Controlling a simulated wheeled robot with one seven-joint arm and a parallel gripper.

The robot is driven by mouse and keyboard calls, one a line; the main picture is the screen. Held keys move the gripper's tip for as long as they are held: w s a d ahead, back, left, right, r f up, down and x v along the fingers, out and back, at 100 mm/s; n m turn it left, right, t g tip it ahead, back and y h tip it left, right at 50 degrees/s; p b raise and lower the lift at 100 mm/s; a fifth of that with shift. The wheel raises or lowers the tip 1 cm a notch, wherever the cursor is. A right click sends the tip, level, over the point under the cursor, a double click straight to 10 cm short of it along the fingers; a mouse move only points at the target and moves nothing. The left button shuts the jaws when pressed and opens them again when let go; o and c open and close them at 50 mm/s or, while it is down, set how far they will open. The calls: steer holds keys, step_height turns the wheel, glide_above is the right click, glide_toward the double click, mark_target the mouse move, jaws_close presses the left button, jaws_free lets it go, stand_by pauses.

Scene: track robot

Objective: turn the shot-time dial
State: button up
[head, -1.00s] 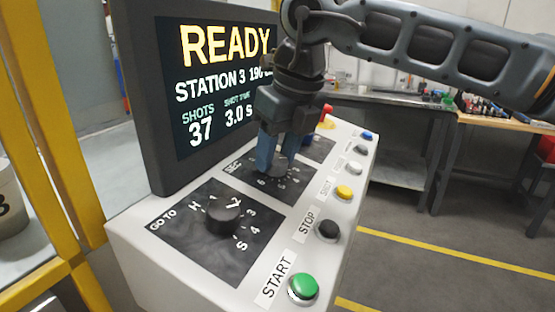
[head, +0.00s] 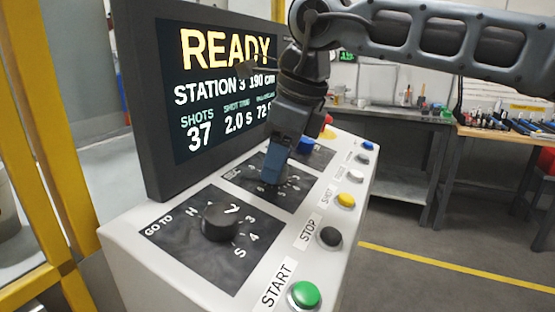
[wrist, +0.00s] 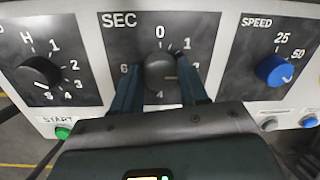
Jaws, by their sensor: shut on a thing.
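The shot-time dial, a dark round knob on the plate marked SEC, shows in the wrist view (wrist: 160,70), with numbers around it. My gripper (wrist: 160,80) is shut on this knob, one blue finger on each side. In the head view my gripper (head: 273,180) points down onto the SEC plate (head: 240,176) and hides most of the knob. The screen (head: 222,85) reads READY, STATION 3, 190 cm, SHOTS 37 and a shot time of 2.0 s.
The GO TO dial (head: 220,222) is nearer on the panel. The blue SPEED dial (wrist: 274,70) is on the other side. Along the panel edge are a green START button (head: 304,295), a black STOP button (head: 330,236) and a yellow button (head: 346,200).

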mark_target(291, 188)
stand_by(0.4)
steer(key=o, duration=1.1)
steer(key=shift+c, duration=0.2)
steer(key=v, duration=0.8)
steer(key=shift+f, duration=0.1)
